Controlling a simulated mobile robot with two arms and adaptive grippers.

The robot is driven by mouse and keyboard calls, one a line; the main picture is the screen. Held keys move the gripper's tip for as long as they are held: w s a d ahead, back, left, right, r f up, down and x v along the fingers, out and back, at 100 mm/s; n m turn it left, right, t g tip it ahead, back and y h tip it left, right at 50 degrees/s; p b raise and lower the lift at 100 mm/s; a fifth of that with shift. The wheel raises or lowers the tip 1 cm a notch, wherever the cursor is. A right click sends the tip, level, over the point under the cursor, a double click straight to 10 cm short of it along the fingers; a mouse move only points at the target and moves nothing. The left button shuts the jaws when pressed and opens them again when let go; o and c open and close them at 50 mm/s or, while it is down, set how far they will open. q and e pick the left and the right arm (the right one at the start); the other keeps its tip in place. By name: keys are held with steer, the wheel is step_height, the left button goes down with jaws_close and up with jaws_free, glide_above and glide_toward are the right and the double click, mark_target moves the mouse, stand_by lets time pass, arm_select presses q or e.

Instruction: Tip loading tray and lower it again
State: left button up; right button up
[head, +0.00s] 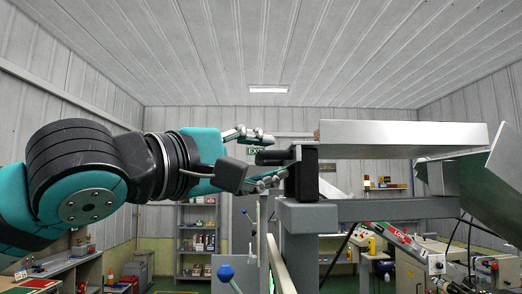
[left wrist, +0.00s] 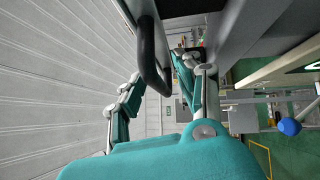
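The loading tray (head: 400,134) is a long grey metal tray on top of the machine, lying about level in the head view. A dark handle (head: 270,157) sticks out from its left end. The handle shows as a black curved bar in the left wrist view (left wrist: 150,60). My left gripper (head: 277,156) has its fingers spread, one above and one below the handle. It is open; whether a finger touches the handle I cannot tell. The inside of the tray is hidden from this low angle. My right gripper is not in view.
A grey machine frame (head: 370,209) carries the tray. A sloped metal chute (head: 480,172) stands at the tray's right end. A blue knob on a lever (head: 225,273) stands low in front. Shelves (head: 197,240) and side benches stand farther back.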

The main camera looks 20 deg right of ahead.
arm_select(q)
jaws_close()
stand_by(0.5)
steer(key=shift+r, duration=0.25)
